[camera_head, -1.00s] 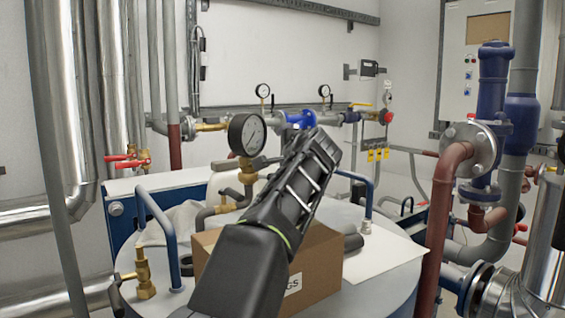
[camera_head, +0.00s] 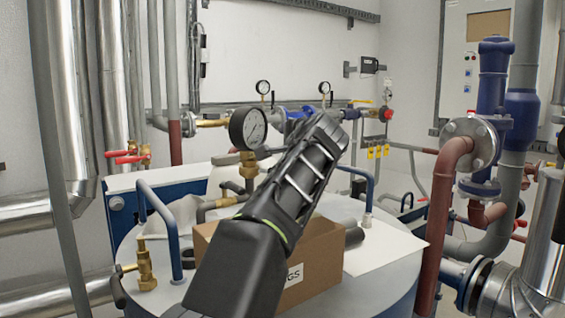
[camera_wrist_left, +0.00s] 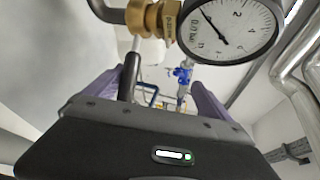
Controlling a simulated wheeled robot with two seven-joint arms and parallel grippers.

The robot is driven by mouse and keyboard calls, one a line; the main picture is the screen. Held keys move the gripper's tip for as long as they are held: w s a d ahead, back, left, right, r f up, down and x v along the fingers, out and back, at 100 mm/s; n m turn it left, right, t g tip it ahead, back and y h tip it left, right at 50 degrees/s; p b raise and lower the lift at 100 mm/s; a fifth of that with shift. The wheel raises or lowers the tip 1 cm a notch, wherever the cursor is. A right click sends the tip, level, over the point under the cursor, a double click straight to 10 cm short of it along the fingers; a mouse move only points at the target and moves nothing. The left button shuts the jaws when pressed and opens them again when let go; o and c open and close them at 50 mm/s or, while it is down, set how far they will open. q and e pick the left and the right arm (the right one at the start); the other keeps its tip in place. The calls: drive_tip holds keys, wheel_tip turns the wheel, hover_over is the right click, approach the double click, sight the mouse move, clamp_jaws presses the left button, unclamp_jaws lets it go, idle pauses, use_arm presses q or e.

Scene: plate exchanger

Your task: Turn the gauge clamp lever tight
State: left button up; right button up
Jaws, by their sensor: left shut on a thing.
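The round pressure gauge (camera_head: 248,129) stands upright on a brass fitting (camera_head: 249,163) behind the cardboard box. In the left wrist view the gauge (camera_wrist_left: 228,28) shows large at the top, with the brass fitting (camera_wrist_left: 151,18) beside it. A black clamp lever (camera_wrist_left: 130,76) hangs down from the fitting, between my fingers and close against the left one in the picture. My left gripper (camera_head: 325,132) reaches up from the bottom, right of the gauge, and is shut on the lever. Its fingers and the lever are hidden in the head view. My right gripper is not in view.
The cardboard box (camera_head: 318,258) stands on the round tank top below my left arm. Blue rail handles (camera_head: 160,228) rise on both sides. A brass valve (camera_head: 145,268) is at the left. Red and blue pipework (camera_head: 445,205) stands at the right.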

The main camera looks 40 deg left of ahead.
use_arm(q)
drive_tip(key=shift+t, duration=0.3)
drive_tip(key=shift+w+b+v, duration=0.15)
drive_tip(key=shift+b+v, duration=0.8)
drive_tip(key=shift+v, duration=0.5)
drive_tip(key=shift+w+b+v, duration=0.2)
drive_tip(key=shift+b+v, duration=0.75)
drive_tip(key=shift+v, duration=0.45)
drive_tip(key=shift+c, duration=0.9)
drive_tip(key=shift+b+v, duration=0.3)
drive_tip(key=shift+v, duration=0.9)
drive_tip(key=shift+c, duration=1.4)
drive_tip(key=shift+a, duration=0.15)
